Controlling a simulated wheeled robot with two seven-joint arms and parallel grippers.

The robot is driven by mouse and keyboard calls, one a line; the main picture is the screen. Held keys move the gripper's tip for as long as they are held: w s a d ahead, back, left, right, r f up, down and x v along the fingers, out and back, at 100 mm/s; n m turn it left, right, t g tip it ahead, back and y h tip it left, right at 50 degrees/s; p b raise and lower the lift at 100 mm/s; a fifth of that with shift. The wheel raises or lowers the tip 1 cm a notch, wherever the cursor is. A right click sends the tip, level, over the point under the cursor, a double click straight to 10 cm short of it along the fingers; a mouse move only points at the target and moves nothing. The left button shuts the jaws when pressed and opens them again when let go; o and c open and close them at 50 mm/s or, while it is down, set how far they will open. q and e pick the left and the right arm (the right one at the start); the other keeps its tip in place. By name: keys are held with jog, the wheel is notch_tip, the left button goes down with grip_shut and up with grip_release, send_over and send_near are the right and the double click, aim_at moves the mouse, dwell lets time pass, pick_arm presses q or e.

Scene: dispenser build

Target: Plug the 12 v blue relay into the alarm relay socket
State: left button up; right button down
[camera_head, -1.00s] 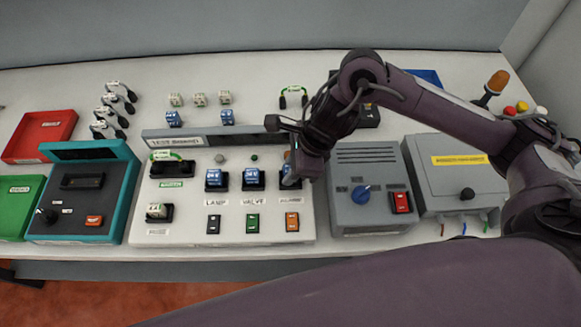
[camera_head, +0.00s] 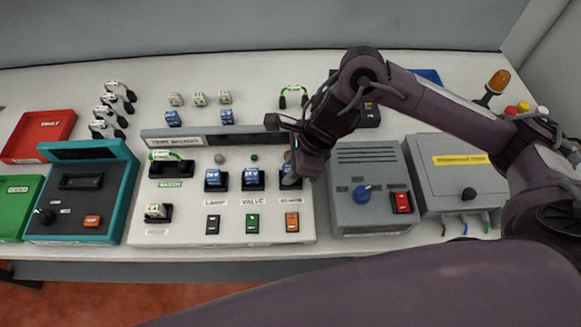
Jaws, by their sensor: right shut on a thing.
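The white test board (camera_head: 180,222) stands in the middle of the table. Its lamp socket and valve socket each hold a blue relay, the lamp one (camera_head: 216,178) and the valve one (camera_head: 253,178). My right gripper (camera_head: 290,175) points down over the alarm socket, above the orange switch (camera_head: 292,221). It is shut on a relay that it mostly hides, so I cannot tell whether the relay is seated. The alarm socket is also mostly hidden. My left gripper is not in view.
Two loose blue relays (camera_head: 173,119) and several pale relays (camera_head: 198,99) lie behind the board. A grey power box (camera_head: 370,215) stands close to its right, a teal tester (camera_head: 110,220) to its left. Red (camera_head: 40,152) and green bins are at the far left.

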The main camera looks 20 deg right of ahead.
jog(key=shift+f+b, duration=0.25)
jog(key=shift+b, duration=0.15)
dwell(0.6)
jog(key=shift+s+f, duration=0.2)
dwell(0.5)
